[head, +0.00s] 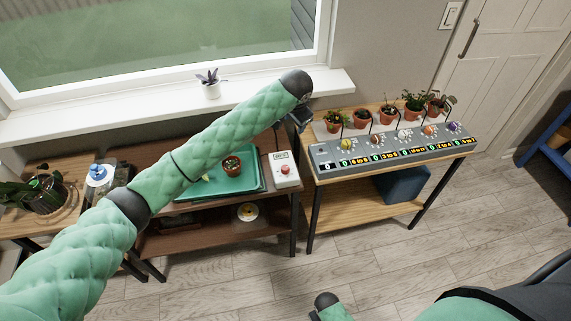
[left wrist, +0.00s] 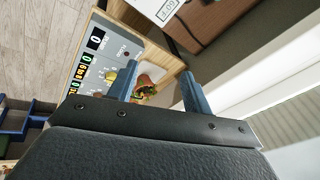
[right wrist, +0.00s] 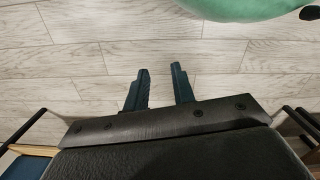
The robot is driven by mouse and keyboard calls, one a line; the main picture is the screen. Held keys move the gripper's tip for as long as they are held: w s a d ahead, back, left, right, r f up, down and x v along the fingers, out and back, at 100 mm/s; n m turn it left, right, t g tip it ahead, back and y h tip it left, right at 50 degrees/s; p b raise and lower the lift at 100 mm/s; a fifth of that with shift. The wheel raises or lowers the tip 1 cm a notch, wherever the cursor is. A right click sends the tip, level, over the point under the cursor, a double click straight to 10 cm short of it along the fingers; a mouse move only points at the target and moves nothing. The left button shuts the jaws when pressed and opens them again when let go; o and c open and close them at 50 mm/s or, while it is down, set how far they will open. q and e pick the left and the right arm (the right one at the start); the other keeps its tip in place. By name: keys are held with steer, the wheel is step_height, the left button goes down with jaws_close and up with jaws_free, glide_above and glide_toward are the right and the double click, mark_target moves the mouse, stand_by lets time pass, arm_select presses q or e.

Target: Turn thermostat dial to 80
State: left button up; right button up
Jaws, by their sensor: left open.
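A long grey control panel (head: 390,152) lies on the right-hand wooden table, with several coloured dials and lit number displays. Its yellow dial (head: 346,144) is nearest my left arm; which dial is the thermostat's I cannot tell. My left gripper (head: 300,120) is open and empty in the air near the panel's left end. In the left wrist view, the panel (left wrist: 108,55) and its yellow dial (left wrist: 122,82) show by one finger, and a potted plant (left wrist: 150,78) shows between the fingers. My right gripper (right wrist: 160,72) is open and empty above the floor.
Several potted plants (head: 387,116) stand behind the panel. A white box with a red button (head: 285,169) stands beside a green tray (head: 258,181) on the darker table. The white window sill (head: 150,108) runs behind. The floor (head: 370,255) in front is clear.

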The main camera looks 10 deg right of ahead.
mark_target(285, 167)
arm_select(q)
steer(key=a+f+g, duration=0.1)
steer(key=f, duration=0.2)
steer(key=a+f+g+y, duration=0.1)
steer(key=f, duration=0.3)
steer(key=a+f+g, duration=0.1)
steer(key=f, duration=0.3)
steer(key=shift+s+f+n, duration=0.2)
steer(key=shift+s+n, duration=0.15)
steer(key=shift+n, duration=0.05)
steer(key=shift+s+f, duration=0.1)
steer(key=shift+f, duration=0.2)
steer(key=shift+s+g, duration=0.3)
steer(key=shift+g, duration=0.1)
steer(key=shift+f+n, duration=0.1)
steer(key=shift+n, duration=0.2)
step_height(285, 167, down, 6)
steer(key=p, duration=0.2)
steer(key=shift+w+p, duration=0.1)
steer(key=shift+p, duration=0.25)
steer(key=shift+f, duration=0.8)
arm_select(e)
steer(key=s+d+f+t, duration=0.2)
steer(key=s+d+f, duration=0.1)
steer(key=s+f, duration=0.6)
step_height(285, 167, down, 3)
steer(key=shift+t, duration=0.3)
